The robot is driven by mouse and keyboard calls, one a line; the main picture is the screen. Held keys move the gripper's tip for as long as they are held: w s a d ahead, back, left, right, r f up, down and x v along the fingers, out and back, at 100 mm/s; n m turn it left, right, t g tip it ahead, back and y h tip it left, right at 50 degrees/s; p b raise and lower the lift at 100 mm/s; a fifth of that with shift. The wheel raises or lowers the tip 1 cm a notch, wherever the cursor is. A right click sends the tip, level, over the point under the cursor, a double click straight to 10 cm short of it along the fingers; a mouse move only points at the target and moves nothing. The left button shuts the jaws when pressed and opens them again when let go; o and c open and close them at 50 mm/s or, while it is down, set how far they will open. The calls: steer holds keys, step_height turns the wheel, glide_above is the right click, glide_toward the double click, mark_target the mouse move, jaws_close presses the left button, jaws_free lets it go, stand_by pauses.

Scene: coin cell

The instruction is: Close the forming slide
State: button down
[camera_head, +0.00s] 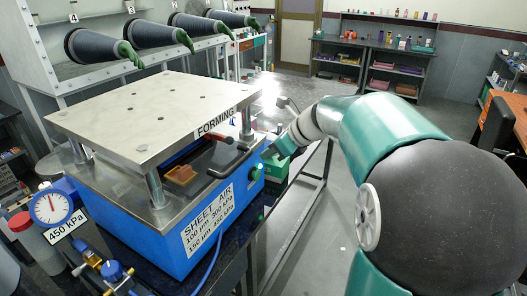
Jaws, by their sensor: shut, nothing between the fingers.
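The blue forming press (153,232) stands on a dark bench, under a flat metal top plate (150,112) on posts, with a "FORMING" label. In its front opening is the dark forming slide (207,160), with an orange-brown piece (181,174) on it. A black bar handle (232,163) sits at the slide's right-hand side. How far the slide stands out is hard to tell. My gripper (268,154) is shut and empty, just right of the press near the handle, seemingly apart from it. Its fingertips are small and partly unclear.
A pressure gauge (51,207) reading label 450 kPa stands at left. A glove box (110,45) is behind. Open floor lies right of the bench.

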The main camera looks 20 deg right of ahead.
steer(key=v, duration=1)
steer(key=s+a+f+n+h, duration=0.2)
steer(key=s+a+n, duration=0.3)
steer(key=n, duration=0.4)
steer(key=s+a+f+n+g+h, duration=0.1)
steer(key=s+a+f+n, duration=0.3)
steer(key=s+n, duration=0.4)
steer(key=s+a+f+n+h, duration=0.2)
steer(key=s+a+f+n, duration=0.2)
steer(key=n, duration=0.7)
steer(key=s+a, duration=0.2)
steer(key=s, duration=0.1)
steer(key=shift+a+h, duration=0.2)
steer(key=shift+h, duration=0.1)
steer(key=shift+a+n, duration=0.2)
steer(key=shift+n, duration=0.1)
